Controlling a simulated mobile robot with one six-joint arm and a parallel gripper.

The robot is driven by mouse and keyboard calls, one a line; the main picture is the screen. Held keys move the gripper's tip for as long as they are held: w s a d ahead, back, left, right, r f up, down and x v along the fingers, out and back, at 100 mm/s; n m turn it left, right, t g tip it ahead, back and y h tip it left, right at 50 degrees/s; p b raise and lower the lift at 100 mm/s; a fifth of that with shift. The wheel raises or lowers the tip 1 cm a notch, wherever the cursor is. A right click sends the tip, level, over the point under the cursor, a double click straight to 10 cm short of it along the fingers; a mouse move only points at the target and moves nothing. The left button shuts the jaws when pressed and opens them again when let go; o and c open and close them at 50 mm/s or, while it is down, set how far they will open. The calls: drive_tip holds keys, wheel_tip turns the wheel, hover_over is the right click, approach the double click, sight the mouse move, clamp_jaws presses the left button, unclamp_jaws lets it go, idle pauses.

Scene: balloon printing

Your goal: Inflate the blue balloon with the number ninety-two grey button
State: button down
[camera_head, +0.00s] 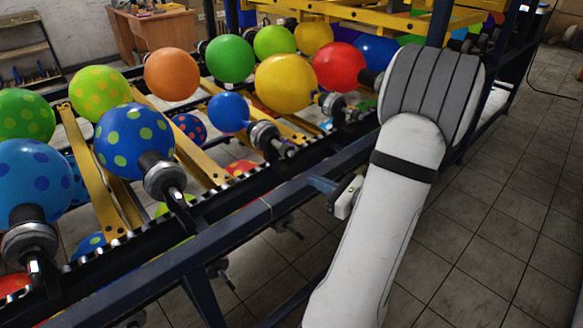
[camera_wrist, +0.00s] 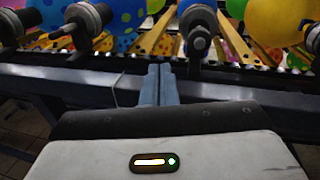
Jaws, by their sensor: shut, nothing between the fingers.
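A small plain blue balloon (camera_head: 229,112) sits on a nozzle in the middle of the front row, smaller than its neighbours. In the wrist view a plain blue balloon (camera_wrist: 206,6) shows at the top behind a nozzle, cut by the frame edge. A larger plain blue balloon (camera_head: 376,48) stands further back. My gripper (camera_head: 311,181) is shut and empty, beside the front rail, with its fingers pointing at the machine. In the wrist view its fingertips (camera_wrist: 160,70) lie together, below the nozzles. I cannot make out a grey button numbered ninety-two in either view.
The dark front rail (camera_head: 262,207) runs across the machine, close to my gripper. Grey nozzles (camera_head: 165,183) stick out above it. A blue dotted balloon (camera_head: 134,140) and a yellow balloon (camera_head: 286,84) flank the small one. The tiled floor (camera_head: 480,240) at right is clear.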

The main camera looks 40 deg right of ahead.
sight(293, 155)
drive_tip(key=d+m+h, duration=0.1)
drive_tip(key=s+d+f+m+t+h, duration=0.1)
drive_tip(key=d, duration=0.1)
drive_tip(key=s+d+f+m+h, duration=0.1)
drive_tip(key=shift+d, duration=0.4)
drive_tip(key=w, duration=0.4)
drive_tip(key=w+a, duration=0.1)
drive_tip(key=w, duration=0.4)
drive_tip(key=w+p, duration=0.1)
drive_tip(key=w, duration=0.4)
drive_tip(key=shift+a+r, duration=0.1)
drive_tip(key=shift+a, duration=0.05)
